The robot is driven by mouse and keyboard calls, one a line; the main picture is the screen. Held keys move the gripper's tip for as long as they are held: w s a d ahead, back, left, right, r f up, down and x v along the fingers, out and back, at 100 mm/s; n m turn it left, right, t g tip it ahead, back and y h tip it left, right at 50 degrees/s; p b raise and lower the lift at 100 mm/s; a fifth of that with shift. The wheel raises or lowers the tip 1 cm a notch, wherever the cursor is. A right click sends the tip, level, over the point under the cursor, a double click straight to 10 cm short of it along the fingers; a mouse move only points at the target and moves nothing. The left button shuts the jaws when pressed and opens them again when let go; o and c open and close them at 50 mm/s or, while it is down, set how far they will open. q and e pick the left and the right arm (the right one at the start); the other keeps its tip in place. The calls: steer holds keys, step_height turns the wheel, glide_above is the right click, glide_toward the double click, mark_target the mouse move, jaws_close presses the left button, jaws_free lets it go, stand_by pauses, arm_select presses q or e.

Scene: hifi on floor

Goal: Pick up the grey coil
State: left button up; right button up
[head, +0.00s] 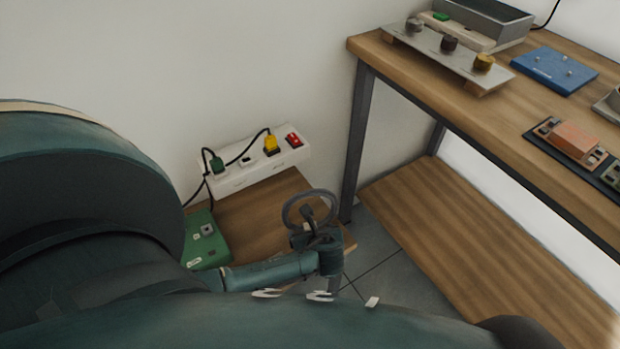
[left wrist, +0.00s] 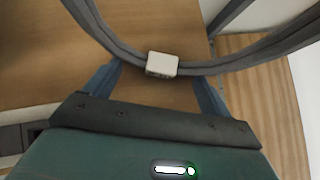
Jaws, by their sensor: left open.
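The grey coil (head: 286,212) is a loop of grey cable above the small wooden surface in the head view. In the left wrist view the coil (left wrist: 125,56) is large and close, with a pale clip (left wrist: 162,64) on its near strand. My left gripper (head: 316,241) is at the coil's near side. In the left wrist view its two blue fingers (left wrist: 158,84) are apart, with the clip and near strand between or just beyond their tips. Whether the fingers touch the coil cannot be told. My right gripper is not in view.
A white power strip (head: 246,167) with plugs stands behind the coil, and a green box (head: 206,243) lies to its left. A workbench (head: 425,80) with a dark leg (head: 358,145) and a low wooden shelf (head: 450,225) is on the right.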

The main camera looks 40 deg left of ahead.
arm_select(q)
steer(key=shift+c, duration=0.5)
steer(key=c, duration=1.6)
